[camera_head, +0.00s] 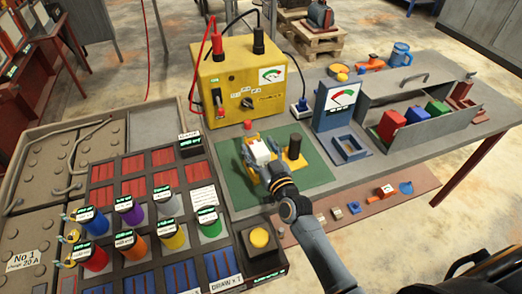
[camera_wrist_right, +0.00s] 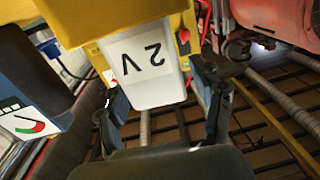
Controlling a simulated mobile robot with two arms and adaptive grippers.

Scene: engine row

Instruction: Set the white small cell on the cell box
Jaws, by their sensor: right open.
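The white small cell (camera_head: 261,152) stands on the green mat (camera_head: 310,178), among yellow parts. In the right wrist view the white cell (camera_wrist_right: 145,65) shows a face marked "2 V". My right gripper (camera_head: 262,164) is open at the cell, with its fingers (camera_wrist_right: 163,105) near the cell's two sides; contact cannot be told. A long grey open box (camera_head: 375,123) at the right of the table holds red, blue and green blocks; it may be the cell box, but I see no label. My left gripper is not in view.
A yellow meter box (camera_head: 243,85) with red and black leads stands behind the mat. A black post with a yellow base (camera_head: 294,150) is close to the gripper's right. A blue gauge stand (camera_head: 333,105) and blue tray (camera_head: 348,150) lie between mat and grey box.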

